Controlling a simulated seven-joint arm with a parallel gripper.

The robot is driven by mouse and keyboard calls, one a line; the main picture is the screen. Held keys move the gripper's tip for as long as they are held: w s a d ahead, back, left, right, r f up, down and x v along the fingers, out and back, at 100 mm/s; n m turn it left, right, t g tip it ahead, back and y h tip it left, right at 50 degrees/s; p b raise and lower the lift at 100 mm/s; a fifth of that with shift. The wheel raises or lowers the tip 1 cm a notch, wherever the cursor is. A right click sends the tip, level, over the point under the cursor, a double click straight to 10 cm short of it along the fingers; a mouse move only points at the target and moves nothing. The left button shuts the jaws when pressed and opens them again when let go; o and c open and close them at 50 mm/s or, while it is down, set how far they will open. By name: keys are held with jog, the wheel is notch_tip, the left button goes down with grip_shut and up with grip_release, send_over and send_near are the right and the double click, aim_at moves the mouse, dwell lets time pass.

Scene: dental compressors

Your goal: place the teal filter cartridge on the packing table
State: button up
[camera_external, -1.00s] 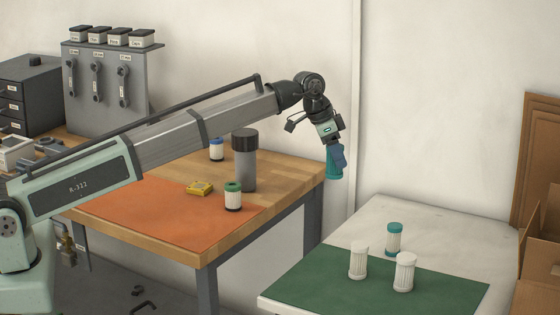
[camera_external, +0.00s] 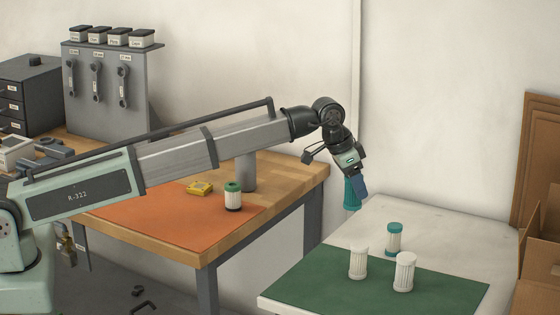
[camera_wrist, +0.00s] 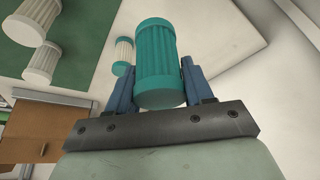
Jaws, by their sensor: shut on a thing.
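My gripper (camera_external: 358,186) is shut on a teal filter cartridge (camera_external: 350,194), which it holds in the air near the left back edge of the white packing table (camera_external: 455,228). In the wrist view the teal cartridge (camera_wrist: 156,55) sits between the two blue fingers of my gripper (camera_wrist: 157,85). A white cartridge with teal caps (camera_external: 394,240) stands on the packing table. It also shows in the wrist view (camera_wrist: 123,55), beyond the held one. Two white cartridges (camera_external: 358,263) (camera_external: 403,272) stand on the table's green mat (camera_external: 450,292).
A wooden workbench (camera_external: 230,240) with an orange mat (camera_external: 150,216) carries a green-capped cartridge (camera_external: 233,197), a yellow item (camera_external: 199,188) and a grey cylinder (camera_external: 246,172) partly behind my arm. Cardboard boxes (camera_external: 540,205) stand at the right. The packing table's back right is clear.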

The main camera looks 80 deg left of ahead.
aim_at(345, 196)
jog(key=shift+f, duration=5)
jog(key=shift+f, duration=0.15)
jog(key=o, duration=1.1)
jog(key=shift+c, duration=0.2)
jog(key=v, duration=1.2)
